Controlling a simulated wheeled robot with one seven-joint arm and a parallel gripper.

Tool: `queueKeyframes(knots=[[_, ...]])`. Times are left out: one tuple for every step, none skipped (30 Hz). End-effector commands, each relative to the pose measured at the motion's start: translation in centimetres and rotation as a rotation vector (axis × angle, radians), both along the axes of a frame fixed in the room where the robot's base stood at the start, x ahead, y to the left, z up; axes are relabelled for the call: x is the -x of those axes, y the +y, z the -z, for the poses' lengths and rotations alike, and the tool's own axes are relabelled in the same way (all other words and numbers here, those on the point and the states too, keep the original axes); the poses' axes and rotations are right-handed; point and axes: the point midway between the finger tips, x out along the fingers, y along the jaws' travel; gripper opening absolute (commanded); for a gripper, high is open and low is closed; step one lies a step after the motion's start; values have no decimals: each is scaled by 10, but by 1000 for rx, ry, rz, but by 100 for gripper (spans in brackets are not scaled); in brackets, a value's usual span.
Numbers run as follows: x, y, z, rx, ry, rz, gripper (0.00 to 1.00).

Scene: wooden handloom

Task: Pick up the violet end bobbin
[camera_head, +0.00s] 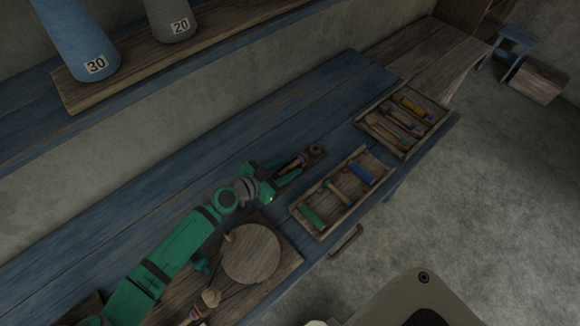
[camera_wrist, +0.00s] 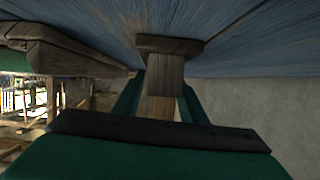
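My gripper (camera_head: 284,172) is low over the blue bench in the head view, its green fingers spread apart. A slim wooden bobbin-like piece (camera_head: 297,163) with a faint violet tint lies at the fingers, beside a small dark wooden block with a round knob (camera_head: 316,150). I cannot tell for sure that it is the violet end bobbin. In the wrist view, a wooden block (camera_wrist: 168,72) with a wider end shows between and beyond the open fingers (camera_wrist: 161,100). No violet shows there, and contact with the fingers is not clear.
A near tray (camera_head: 322,235) holds green and blue bobbins. A far tray (camera_head: 379,140) holds several bobbins and sticks. A wooden wheel device (camera_head: 251,253) stands close below my arm. Big numbered cones stand on the back shelf (camera_head: 130,75). The blue bench (camera_head: 310,100) is clear behind the gripper.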

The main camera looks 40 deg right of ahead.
Motion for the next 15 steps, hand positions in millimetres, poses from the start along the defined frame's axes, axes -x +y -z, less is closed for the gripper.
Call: queueKeyframes(knots=[[0, 0, 0, 0, 0, 0, 38], [0, 0, 0, 0, 0, 0, 38], [0, 0, 0, 0, 0, 0, 33], [0, 0, 0, 0, 0, 0, 26], [0, 0, 0, 0, 0, 0, 19], [0, 0, 0, 0, 0, 0, 9], [0, 0, 0, 0, 0, 0, 2], [0, 0, 0, 0, 0, 0, 0], [0, 0, 0, 0, 0, 0, 0], [0, 0, 0, 0, 0, 0, 0], [0, 0, 0, 0, 0, 0, 0], [0, 0, 0, 0, 0, 0, 0], [0, 0, 0, 0, 0, 0, 0], [0, 0, 0, 0, 0, 0, 0], [0, 0, 0, 0, 0, 0, 0]])
